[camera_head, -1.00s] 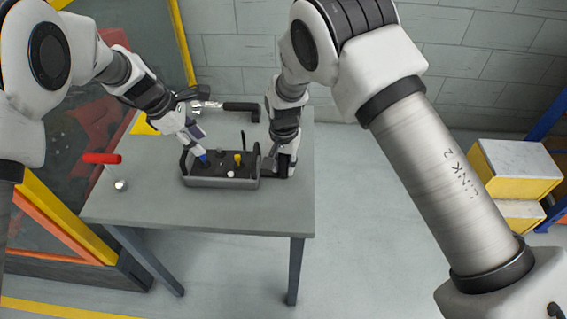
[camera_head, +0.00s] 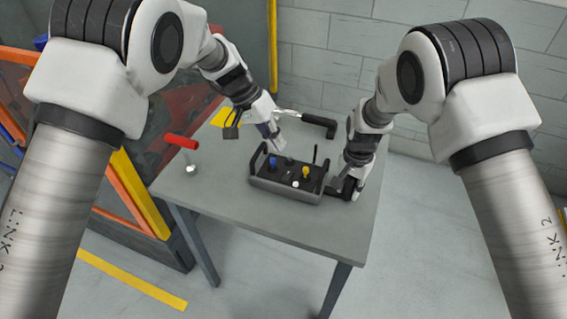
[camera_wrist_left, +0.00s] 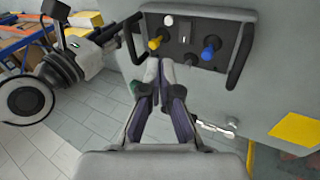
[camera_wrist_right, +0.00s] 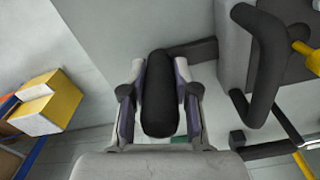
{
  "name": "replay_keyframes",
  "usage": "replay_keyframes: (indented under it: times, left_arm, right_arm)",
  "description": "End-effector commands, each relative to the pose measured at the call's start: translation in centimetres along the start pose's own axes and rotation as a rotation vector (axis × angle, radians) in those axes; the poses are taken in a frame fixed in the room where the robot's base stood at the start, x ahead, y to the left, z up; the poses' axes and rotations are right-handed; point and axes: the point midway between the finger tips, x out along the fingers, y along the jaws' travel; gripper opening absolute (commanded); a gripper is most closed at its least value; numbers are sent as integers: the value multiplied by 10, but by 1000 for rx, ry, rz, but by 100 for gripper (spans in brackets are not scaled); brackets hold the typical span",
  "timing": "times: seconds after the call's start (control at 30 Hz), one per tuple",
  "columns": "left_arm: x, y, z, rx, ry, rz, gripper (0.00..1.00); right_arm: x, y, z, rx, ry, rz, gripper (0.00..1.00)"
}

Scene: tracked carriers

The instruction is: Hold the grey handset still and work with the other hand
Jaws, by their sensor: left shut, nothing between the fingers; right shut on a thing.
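The grey handset (camera_head: 285,190) is a box on the table with black side handles, a blue knob (camera_head: 272,161), a yellow knob (camera_head: 306,173), a white knob (camera_head: 296,184) and a dark knob. My right gripper (camera_wrist_right: 160,85) is shut on a black grip (camera_wrist_right: 160,105) beside the handset; a dark bar runs from the grip towards the box. In the head view my right gripper largely hides this grip. My left gripper (camera_head: 278,146) is shut and empty above the handset's back edge, near the blue knob but apart from it. Its closed fingertips (camera_wrist_left: 162,62) also show in the left wrist view.
A red-handled tool (camera_head: 181,142) stands at the table's left. A black-handled tool (camera_head: 319,126) lies behind the handset, near a yellow patch (camera_head: 226,117). The grey tabletop (camera_head: 240,207) is clear in front. Yellow-and-white boxes (camera_wrist_right: 45,103) stand beyond the table.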

Motion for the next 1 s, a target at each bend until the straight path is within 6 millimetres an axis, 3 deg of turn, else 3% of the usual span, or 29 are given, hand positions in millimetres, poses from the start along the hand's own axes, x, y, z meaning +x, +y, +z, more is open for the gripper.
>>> replay_keyframes:
  times: [0.3,0.5,0.57,0.67,1.0]
  left_arm:
    - [-20,0,-6,995,62,124,0]
    - [-34,-13,-9,1495,181,177,0]
    - [-40,-28,-11,1550,235,187,0]
    - [-39,-51,-8,1497,267,192,0]
    - [-34,-52,-6,1489,264,197,0]
  right_arm:
    - [1,1,1,0,-2,2,0]
    - [1,1,1,0,-2,2,0]
    - [1,1,1,0,-2,2,0]
    - [1,1,1,0,-2,2,0]
    - [1,1,1,0,-2,2,0]
